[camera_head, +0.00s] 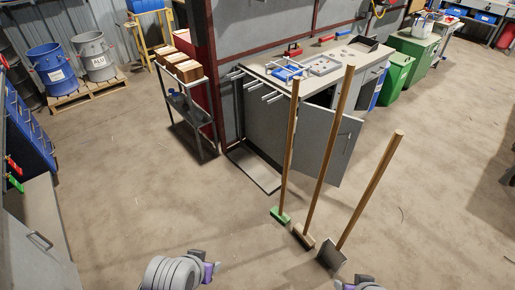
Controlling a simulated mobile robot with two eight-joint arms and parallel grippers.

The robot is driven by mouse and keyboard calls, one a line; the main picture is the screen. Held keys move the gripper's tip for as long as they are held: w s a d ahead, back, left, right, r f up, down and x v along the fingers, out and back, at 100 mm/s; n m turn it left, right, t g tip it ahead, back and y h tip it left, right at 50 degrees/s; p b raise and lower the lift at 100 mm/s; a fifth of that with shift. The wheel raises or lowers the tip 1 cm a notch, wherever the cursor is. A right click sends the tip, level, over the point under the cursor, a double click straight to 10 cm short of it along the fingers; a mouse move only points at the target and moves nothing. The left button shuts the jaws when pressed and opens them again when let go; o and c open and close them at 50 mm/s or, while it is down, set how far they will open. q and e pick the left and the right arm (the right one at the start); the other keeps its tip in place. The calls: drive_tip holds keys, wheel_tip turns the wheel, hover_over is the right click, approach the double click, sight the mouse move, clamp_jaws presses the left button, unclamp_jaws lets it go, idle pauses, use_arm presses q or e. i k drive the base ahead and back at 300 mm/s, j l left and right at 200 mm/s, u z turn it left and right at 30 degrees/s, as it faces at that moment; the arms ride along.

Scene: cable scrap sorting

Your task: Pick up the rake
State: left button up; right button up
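Three long wooden-handled tools stand tilted at the centre right, heads down on the floor. One has a green block head (280,216) and one a brown block head (303,236), both broom-like. The third has a flat grey head (332,257) and leans furthest to the right. No tines show on any head, so I cannot tell which one is the rake. Parts of my two arms show at the bottom edge, below and left of the heads and just below the grey head.
A workbench (257,68) with an open grey door (337,142) stands behind the handles. A narrow shelf with boxes (190,110) is left of it. The floor at right and centre left is mostly clear.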

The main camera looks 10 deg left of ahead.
sight(278, 214)
drive_tip(key=i, duration=0.3)
drive_tip(key=i+z, duration=0.3)
drive_tip(key=i, duration=0.2)
drive_tip(key=i+j+z, duration=0.1)
drive_tip(key=i+z, duration=0.25)
drive_tip(key=i+j+z, duration=0.3)
drive_tip(key=j+z, duration=0.25)
drive_tip(key=i+j, duration=0.05)
drive_tip(key=j, duration=0.05)
